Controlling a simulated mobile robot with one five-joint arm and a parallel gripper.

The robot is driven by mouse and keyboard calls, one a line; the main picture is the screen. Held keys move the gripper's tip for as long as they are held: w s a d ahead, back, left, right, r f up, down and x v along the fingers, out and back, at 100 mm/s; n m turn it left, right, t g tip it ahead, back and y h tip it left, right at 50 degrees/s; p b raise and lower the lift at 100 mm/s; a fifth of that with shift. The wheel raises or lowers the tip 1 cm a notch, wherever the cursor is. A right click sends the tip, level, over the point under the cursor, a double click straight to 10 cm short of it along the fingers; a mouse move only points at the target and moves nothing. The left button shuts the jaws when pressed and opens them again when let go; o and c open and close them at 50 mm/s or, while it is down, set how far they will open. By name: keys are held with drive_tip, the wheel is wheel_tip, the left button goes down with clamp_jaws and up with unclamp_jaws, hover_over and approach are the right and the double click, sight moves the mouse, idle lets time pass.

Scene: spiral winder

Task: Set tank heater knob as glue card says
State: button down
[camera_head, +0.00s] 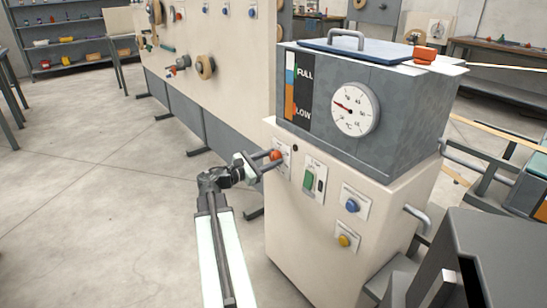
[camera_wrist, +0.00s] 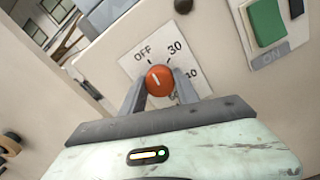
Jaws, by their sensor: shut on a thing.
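The heater knob is a red-orange round knob (camera_wrist: 159,80) on a white dial plate (camera_wrist: 138,62) reading OFF, 30 and 40. Its white mark leans up and left, toward OFF. In the head view the knob (camera_head: 276,155) is at the top left of the cream cabinet (camera_head: 310,240). My gripper (camera_wrist: 159,86) is shut on the knob, one finger on each side; it also shows in the head view (camera_head: 268,160). The fingers and gripper body hide the plate's lower part. The grey glue tank (camera_head: 415,110) sits on the cabinet with a round gauge (camera_head: 355,108). I cannot make out a glue card.
A green switch (camera_head: 309,179) marked ON is just right of the knob. Blue (camera_head: 352,205) and yellow (camera_head: 345,240) buttons are farther right. A FULL/LOW level strip (camera_head: 291,88) is on the tank. A tool panel (camera_head: 215,60) stands behind. Floor at left is clear.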

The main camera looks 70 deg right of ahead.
drive_tip(key=m, duration=0.6)
drive_tip(key=shift+s+a+f, duration=0.1)
drive_tip(key=shift+a, duration=0.05)
drive_tip(key=m, duration=0.5)
drive_tip(key=shift+m, duration=0.3)
drive_tip(key=m, duration=1.1)
drive_tip(key=c, duration=0.9)
unclamp_jaws()
